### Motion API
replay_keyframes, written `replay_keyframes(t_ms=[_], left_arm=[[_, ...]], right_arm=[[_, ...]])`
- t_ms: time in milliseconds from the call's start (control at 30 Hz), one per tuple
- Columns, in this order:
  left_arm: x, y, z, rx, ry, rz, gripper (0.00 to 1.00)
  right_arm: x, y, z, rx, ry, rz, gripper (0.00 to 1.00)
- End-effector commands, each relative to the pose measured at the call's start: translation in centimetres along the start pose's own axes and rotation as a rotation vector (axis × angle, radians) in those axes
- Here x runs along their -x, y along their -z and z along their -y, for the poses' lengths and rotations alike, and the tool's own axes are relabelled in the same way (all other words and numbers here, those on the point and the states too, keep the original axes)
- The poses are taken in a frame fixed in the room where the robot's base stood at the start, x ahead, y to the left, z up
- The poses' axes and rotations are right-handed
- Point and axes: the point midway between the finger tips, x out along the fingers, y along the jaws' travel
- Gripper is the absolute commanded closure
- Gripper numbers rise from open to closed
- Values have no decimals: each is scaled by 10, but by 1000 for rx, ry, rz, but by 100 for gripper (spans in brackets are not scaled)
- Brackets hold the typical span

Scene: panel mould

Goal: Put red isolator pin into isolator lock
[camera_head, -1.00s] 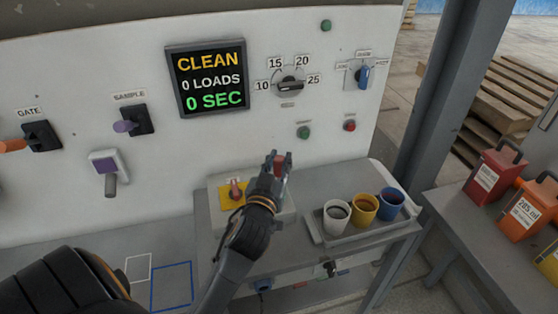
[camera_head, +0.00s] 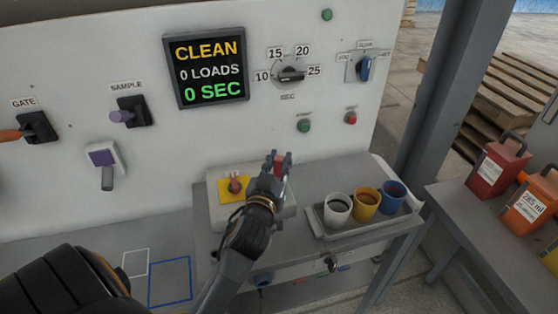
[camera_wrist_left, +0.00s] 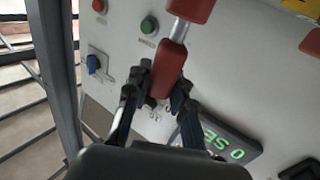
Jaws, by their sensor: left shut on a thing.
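The red isolator pin (camera_head: 279,166) is upright between the fingers of my left gripper (camera_head: 276,160), which is shut on its red grip. In the left wrist view the red grip (camera_wrist_left: 168,66) sits between the fingertips (camera_wrist_left: 160,92). A pale metal shaft runs from it to another red piece at the top edge; I cannot tell whether that piece belongs to the pin. A yellow plate with a red knob (camera_head: 235,184), likely the isolator lock, is on a pale box (camera_head: 214,215) to the left of the gripper. The pin appears apart from this knob. My right gripper is not in view.
A grey tray (camera_head: 329,236) with white, yellow and blue cups stands right of the gripper on the grey bench. The panel behind has a display (camera_head: 206,70), a dial (camera_head: 290,74) and buttons. Red and orange containers (camera_head: 497,166) stand far right.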

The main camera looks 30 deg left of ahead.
Motion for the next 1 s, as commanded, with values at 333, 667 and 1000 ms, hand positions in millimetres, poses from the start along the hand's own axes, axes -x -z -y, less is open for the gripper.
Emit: replay_keyframes(t_ms=[333, 667, 1000], left_arm=[[0, -10, 0, 0, 0, -1, 100], [0, -18, 0, 0, 0, 0, 100], [0, -18, 0, 0, 0, 0, 51]], right_arm=[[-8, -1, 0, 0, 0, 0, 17], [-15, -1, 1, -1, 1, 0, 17], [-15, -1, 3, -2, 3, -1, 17]])
